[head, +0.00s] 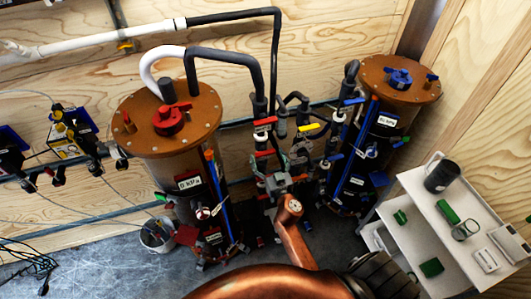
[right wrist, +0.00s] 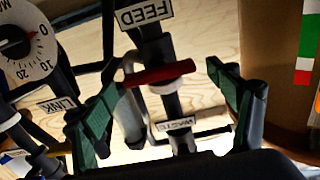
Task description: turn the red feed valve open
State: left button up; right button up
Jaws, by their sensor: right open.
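In the right wrist view the red feed valve handle (right wrist: 158,75) lies nearly level across a dark pipe, just below the FEED label (right wrist: 146,14). My right gripper (right wrist: 166,80) is open, with one green-padded finger on each side of the handle. I see a gap between the handle and each finger; I cannot tell how deep the handle sits between them. In the head view my right gripper (head: 277,184) is at the pipework between the two tanks, partly hidden by my copper arm. Several red handles show there; I cannot tell which is the feed valve. My left gripper is not in view.
Brown-lidded tanks stand left (head: 168,118) and right (head: 398,78) of the pipework. A white cart (head: 413,182) is at the right. A WASTE label (right wrist: 176,124), a LINK label (right wrist: 57,104) and a dial gauge (right wrist: 27,45) sit close around the gripper.

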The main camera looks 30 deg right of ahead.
jog(key=shift+x, duration=0.8)
jog(key=shift+w, duration=0.1)
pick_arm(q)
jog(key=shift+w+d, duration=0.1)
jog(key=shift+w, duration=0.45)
pick_arm(e)
jog(key=c, duration=1.2)
